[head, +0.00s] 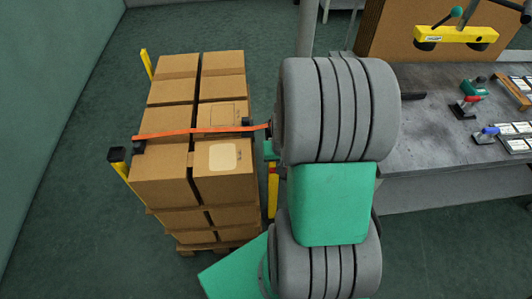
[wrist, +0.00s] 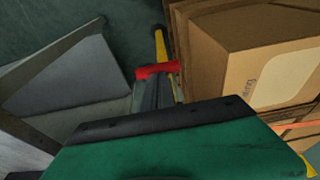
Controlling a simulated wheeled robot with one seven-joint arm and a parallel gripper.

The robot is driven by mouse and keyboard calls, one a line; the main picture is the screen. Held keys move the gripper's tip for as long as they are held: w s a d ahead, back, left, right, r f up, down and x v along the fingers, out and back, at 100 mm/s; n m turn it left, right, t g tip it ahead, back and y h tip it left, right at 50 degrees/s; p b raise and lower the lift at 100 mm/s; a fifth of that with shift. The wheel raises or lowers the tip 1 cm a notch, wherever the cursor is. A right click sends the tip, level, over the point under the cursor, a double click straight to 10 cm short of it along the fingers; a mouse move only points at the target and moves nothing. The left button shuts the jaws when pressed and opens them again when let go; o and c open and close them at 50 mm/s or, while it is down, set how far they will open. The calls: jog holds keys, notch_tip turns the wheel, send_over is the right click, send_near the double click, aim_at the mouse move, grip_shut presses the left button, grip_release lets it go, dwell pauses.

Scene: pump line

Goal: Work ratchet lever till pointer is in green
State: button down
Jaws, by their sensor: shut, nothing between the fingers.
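An orange strap (head: 200,131) runs across the stack of cartons and passes out of sight behind my arm at its right end. It also shows at the right edge of the wrist view (wrist: 294,126). A red bar (wrist: 157,70), possibly the lever's handle, lies crosswise beside the cartons, in front of a yellow post. A bit of red also shows beside my arm in the head view (head: 273,169). My gripper (wrist: 157,82) is shut and empty, its dark fingertips close to the red bar; contact cannot be told. The ratchet body, the pointer and its green zone cannot be made out.
Brown cartons (head: 168,180) stand stacked on a wooden pallet (head: 190,249), with yellow posts (head: 147,64) at its corners. A grey workbench (head: 430,140) with small clamps and parts stands at the right. The floor left of the pallet is clear.

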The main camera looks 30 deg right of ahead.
jog(key=shift+s+a+f+b, duration=0.15)
jog(key=shift+f+b, duration=0.35)
jog(key=shift+f, duration=0.5)
jog(key=shift+s+f+b, duration=0.15)
jog(key=shift+f+b, duration=0.35)
jog(key=shift+f, duration=0.45)
jog(key=r+p, duration=0.2)
jog(key=r, duration=0.1)
jog(key=r+p, duration=0.1)
jog(key=r, duration=0.1)
jog(key=shift+w+r+p, duration=0.15)
jog(key=shift+w+p, duration=0.1)
jog(key=shift+p, duration=0.15)
jog(key=s+a+r, duration=0.2)
jog(key=s+r, duration=0.2)
jog(key=r, duration=0.3)
jog(key=shift+s, duration=0.35)
jog(key=shift+a, duration=0.1)
